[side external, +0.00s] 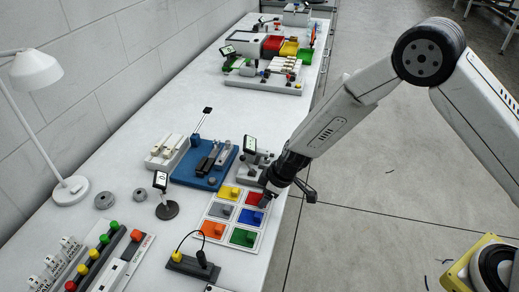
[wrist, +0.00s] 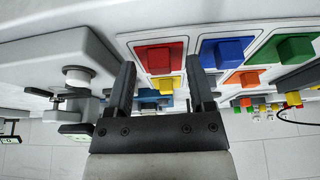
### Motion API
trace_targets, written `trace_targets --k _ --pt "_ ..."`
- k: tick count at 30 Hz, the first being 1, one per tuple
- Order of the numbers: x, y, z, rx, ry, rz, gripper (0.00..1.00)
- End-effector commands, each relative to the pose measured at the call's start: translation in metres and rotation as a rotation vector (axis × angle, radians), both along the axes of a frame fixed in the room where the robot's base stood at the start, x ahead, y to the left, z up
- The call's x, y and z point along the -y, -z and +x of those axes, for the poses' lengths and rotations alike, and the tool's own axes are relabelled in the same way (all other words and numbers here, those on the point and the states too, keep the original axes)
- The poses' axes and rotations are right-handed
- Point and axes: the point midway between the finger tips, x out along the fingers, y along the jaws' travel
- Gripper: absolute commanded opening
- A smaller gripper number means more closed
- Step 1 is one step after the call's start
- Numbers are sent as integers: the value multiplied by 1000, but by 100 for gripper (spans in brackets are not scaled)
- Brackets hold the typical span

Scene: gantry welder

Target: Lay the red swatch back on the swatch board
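The white swatch board (side external: 233,222) lies near the table's front edge. The red swatch (side external: 253,198) is in its far right cell, and it looks flat there. In the wrist view the red swatch (wrist: 160,58) shows a raised red block in its middle, with the white board around it. My gripper (side external: 268,196) is close beside the red swatch, over the board's right edge. In the wrist view my gripper (wrist: 160,68) is open, its fingers on either side of the red block with a gap at each side. Nothing shows held.
Yellow (side external: 230,193), grey (side external: 222,212), blue (side external: 251,217), orange (side external: 212,229) and green (side external: 243,237) swatches fill the other cells. A grey device with a display (side external: 250,145) stands just behind. A blue tray (side external: 182,172) is further left.

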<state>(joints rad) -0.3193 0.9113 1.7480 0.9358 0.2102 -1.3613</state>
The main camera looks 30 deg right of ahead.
Motion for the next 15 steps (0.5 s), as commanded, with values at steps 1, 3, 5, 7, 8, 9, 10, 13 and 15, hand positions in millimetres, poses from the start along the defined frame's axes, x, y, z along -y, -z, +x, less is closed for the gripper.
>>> trace_targets --k 1,3,5,7,8,9,10,13,15 --pt "0 0 0 0 0 0 69" --pt "0 0 0 0 0 0 69" --pt "0 0 0 0 0 0 69" --pt "0 0 0 0 0 0 69" --pt "0 0 0 0 0 0 69" --pt "0 -1 0 0 0 0 69" --pt "0 -1 0 0 0 0 69" --pt "1 -5 -1 1 1 0 69" --pt "2 -8 -1 2 1 1 69"
